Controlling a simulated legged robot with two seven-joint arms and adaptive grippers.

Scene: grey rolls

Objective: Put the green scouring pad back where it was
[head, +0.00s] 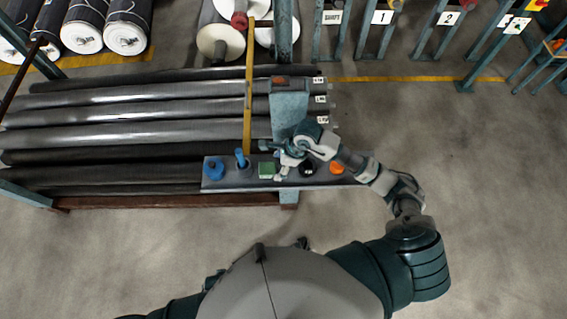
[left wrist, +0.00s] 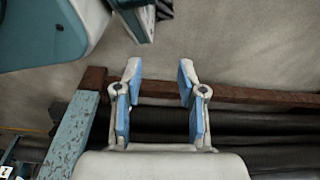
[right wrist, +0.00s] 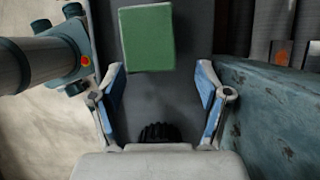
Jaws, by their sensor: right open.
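The green scouring pad (head: 266,169) lies on the grey shelf plank (head: 225,183), between a blue-handled item and a black round item. In the right wrist view the pad (right wrist: 147,38) lies beyond my open fingertips, with nothing between them. My right gripper (head: 280,152) is over the plank, just right of and behind the pad in the head view. My left gripper (left wrist: 158,72) is open and empty in the left wrist view, with the floor and a brown beam beyond it. It is hidden in the head view.
On the plank are a blue round item (head: 214,168), a blue-handled item (head: 241,158), a black round item (head: 307,168) and an orange item (head: 337,168). A blue post (head: 289,108) stands behind. Dark rolls (head: 130,110) fill the rack at left. Floor at right is clear.

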